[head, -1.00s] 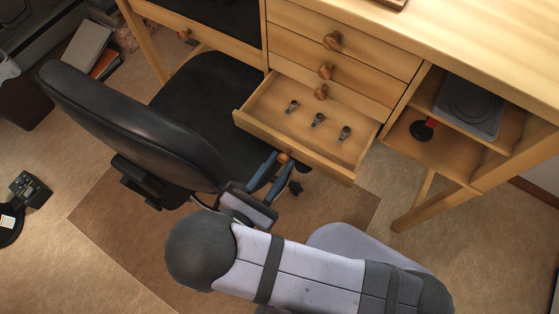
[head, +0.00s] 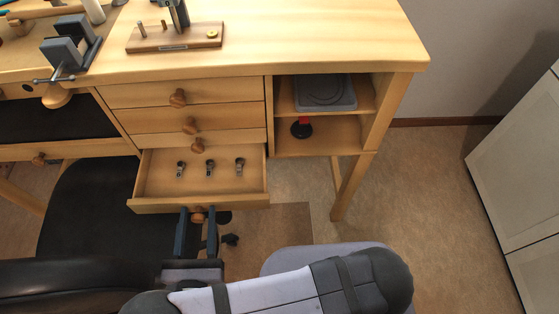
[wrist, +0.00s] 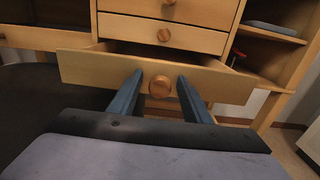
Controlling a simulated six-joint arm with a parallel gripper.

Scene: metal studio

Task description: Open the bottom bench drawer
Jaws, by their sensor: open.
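The bottom bench drawer (head: 157,172) is pulled well out in the head view. Several small dark metal pieces (head: 210,168) lie inside it. Its round wooden knob (wrist: 159,87) is at the middle of the front panel (wrist: 226,84) in the wrist view. My gripper (head: 197,217) is just in front of the panel. Its two blue-grey fingers stand on either side of the knob, open, with small gaps to it in the wrist view. The fingertips hide part of the panel. Behind the drawer's front, its inside shows only as a dark gap in the wrist view.
Three knobs show above on the closed drawers (head: 185,93). An office chair (head: 80,215) stands close at the left. Open shelves (head: 340,130) are at the right, with a white cabinet (head: 520,170) beyond. The floor (head: 410,180) between bench and cabinet is clear.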

